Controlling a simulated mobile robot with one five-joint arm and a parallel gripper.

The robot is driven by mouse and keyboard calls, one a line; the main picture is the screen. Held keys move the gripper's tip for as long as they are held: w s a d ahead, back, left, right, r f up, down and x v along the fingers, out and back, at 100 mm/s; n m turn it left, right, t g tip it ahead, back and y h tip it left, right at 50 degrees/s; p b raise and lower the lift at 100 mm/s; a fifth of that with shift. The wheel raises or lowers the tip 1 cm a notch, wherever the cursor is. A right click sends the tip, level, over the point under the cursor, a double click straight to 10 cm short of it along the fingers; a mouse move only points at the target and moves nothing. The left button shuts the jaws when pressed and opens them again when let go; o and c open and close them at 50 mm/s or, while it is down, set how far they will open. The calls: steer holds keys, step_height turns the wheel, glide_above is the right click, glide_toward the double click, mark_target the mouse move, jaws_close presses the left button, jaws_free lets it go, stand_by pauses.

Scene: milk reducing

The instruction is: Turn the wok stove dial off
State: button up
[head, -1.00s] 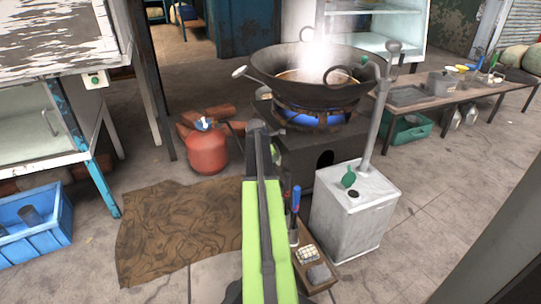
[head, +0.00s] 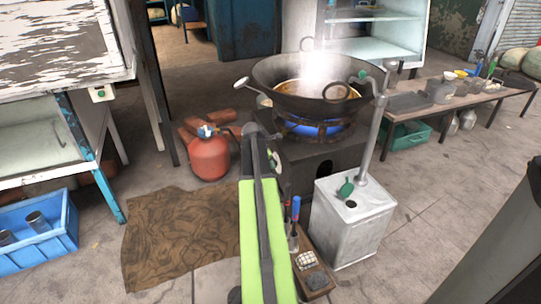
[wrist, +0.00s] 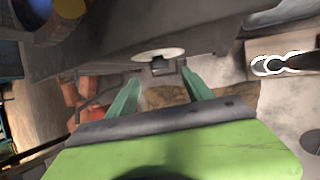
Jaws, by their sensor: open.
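The wok stove (head: 325,158) is a dark block with a blue flame burning under a black wok (head: 310,84). The stove dial (head: 276,160) is a pale disc on its left side, partly hidden by my arm in the head view. In the wrist view the dial plate is a white disc (wrist: 158,54) with a small dark knob (wrist: 160,67) below it. My gripper (wrist: 160,77) is open, its two green fingers apart with the knob between or just beyond their tips. I cannot tell whether they touch it.
A red gas bottle (head: 209,157) stands left of my arm. A white metal can (head: 350,222) and a small tray (head: 315,280) stand close on the right. A brown cloth (head: 175,235) lies on the floor at left, with a blue crate (head: 45,240) beyond it.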

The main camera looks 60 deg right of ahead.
steer(key=w+p+v, duration=0.1)
steer(key=p+v, duration=0.6)
steer(key=v, duration=0.3)
steer(key=shift+s+r, duration=0.2)
steer(key=shift+s, duration=0.3)
steer(key=shift+a, duration=0.15)
